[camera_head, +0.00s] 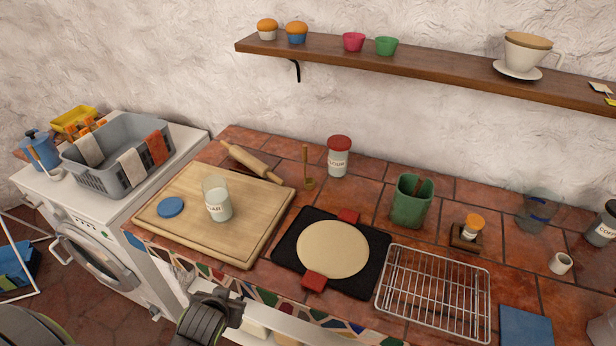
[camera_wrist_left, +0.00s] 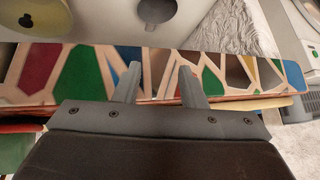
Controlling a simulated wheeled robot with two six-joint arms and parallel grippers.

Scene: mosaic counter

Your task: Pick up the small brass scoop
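The small brass scoop (camera_head: 308,183) stands on the tiled counter with its handle upright. It is between the rolling pin (camera_head: 254,162) and the red-lidded flour jar (camera_head: 339,157), apart from both. My left gripper (camera_head: 228,300) is low at the front edge of the counter, well in front of the scoop and below the cutting board. In the left wrist view its two fingers (camera_wrist_left: 159,82) are apart with nothing between them, facing the mosaic edge. The scoop does not show in the left wrist view. My right gripper is not in view.
The cutting board (camera_head: 257,222) carries an open jar (camera_head: 217,202) and a blue lid (camera_head: 170,207). A black mat (camera_head: 287,246) with flat dough, a wire rack (camera_head: 436,290) and a green canister (camera_head: 410,203) stand to the right. A shelf (camera_head: 430,73) hangs above.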

